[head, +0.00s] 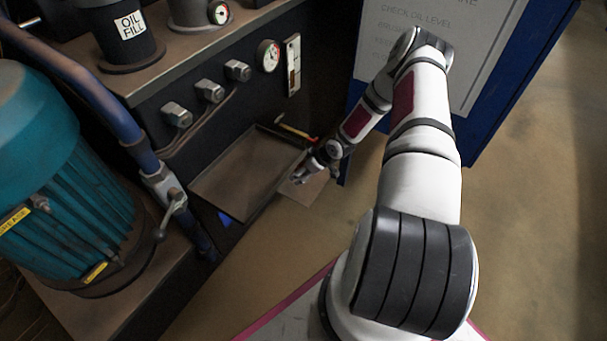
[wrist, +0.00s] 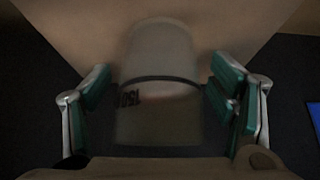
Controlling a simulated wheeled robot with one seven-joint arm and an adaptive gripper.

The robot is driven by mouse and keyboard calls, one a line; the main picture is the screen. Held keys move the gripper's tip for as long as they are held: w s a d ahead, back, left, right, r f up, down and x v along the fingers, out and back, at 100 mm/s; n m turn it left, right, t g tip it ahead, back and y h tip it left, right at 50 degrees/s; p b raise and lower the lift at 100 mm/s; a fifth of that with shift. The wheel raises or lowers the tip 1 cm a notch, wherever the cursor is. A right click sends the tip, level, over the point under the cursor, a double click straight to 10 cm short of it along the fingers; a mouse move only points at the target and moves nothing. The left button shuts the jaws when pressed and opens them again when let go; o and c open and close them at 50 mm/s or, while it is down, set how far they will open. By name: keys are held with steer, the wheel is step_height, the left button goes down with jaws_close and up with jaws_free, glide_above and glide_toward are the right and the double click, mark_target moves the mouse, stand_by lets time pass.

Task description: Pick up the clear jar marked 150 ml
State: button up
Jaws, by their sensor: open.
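The clear jar (wrist: 158,80) stands out in the middle of the wrist view, with a dark band around it and dark figures reading 150, seen upside down. My gripper (wrist: 160,100) is open, with one green-padded finger on each side of the jar. A dark gap shows at the left finger; the right finger is very close to the jar, and I cannot tell whether it touches. In the head view my gripper (head: 303,172) is at the right end of a low tray. The jar cannot be made out there.
A teal motor (head: 65,190) and a blue pipe with a lever valve (head: 165,185) stand at left. A blue-framed sign board (head: 440,50) is behind my arm. Open floor (head: 530,220) lies at right.

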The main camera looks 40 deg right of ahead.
steer(key=shift+f, duration=0.35)
steer(key=c, duration=1.5)
steer(key=shift+r+p, duration=0.25)
steer(key=shift+p, duration=0.05)
